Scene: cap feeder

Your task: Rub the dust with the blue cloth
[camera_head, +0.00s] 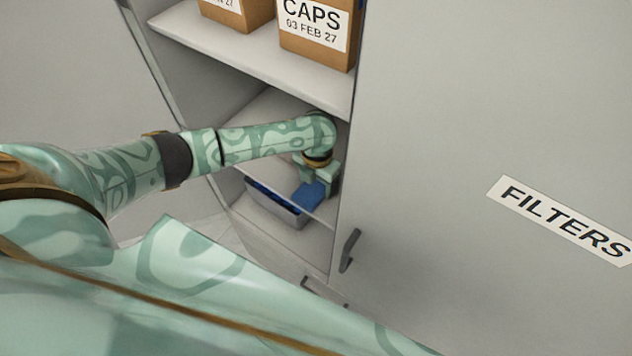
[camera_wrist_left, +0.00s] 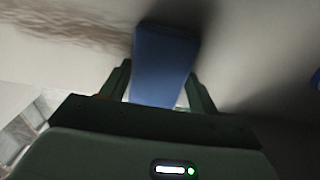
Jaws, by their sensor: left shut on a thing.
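My left gripper (camera_head: 318,176) reaches into a lower compartment of the open cabinet and is shut on the folded blue cloth (camera_head: 309,194). In the left wrist view the cloth (camera_wrist_left: 165,58) sits between the two dark fingers (camera_wrist_left: 160,88) and sticks out past them, its far end at or close to a pale surface. The dust (camera_wrist_left: 80,32) is a brownish streaked patch on that surface, left of the cloth. I cannot make out the dust in the head view. My right gripper is not in view.
The shelf above (camera_head: 250,62) carries cardboard boxes, one labelled CAPS (camera_head: 313,62). A closed door labelled FILTERS (camera_head: 450,120) stands right of the compartment, with a dark handle (camera_head: 349,250).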

